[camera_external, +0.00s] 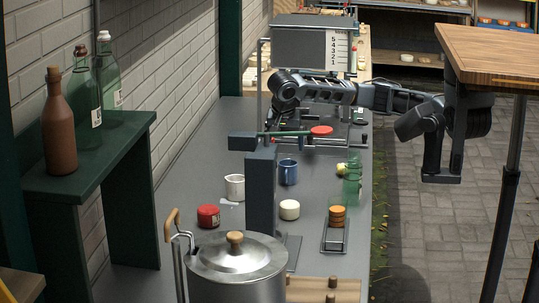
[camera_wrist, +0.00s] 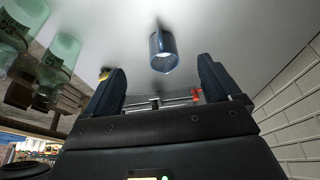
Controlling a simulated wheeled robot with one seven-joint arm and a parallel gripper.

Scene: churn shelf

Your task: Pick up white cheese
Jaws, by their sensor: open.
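The white cheese (camera_external: 289,209) is a small round block on the grey counter (camera_external: 190,260), in front of the blue mug (camera_external: 288,172). I cannot make it out in the wrist view. My gripper (camera_wrist: 160,78) is open and empty in the wrist view, with its two dark fingers wide apart. The blue mug (camera_wrist: 163,50) shows beyond and between them. In the external view my arm reaches in from the right above the far part of the counter; its fingers are hard to make out there. The gripper is apart from the cheese.
A dark upright post (camera_external: 261,195) stands just left of the cheese. A white mug (camera_external: 235,187), red round block (camera_external: 208,216), green glasses (camera_external: 351,185) and a tray with stacked orange rounds (camera_external: 337,215) are around it. A steel churn (camera_external: 236,275) stands in front.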

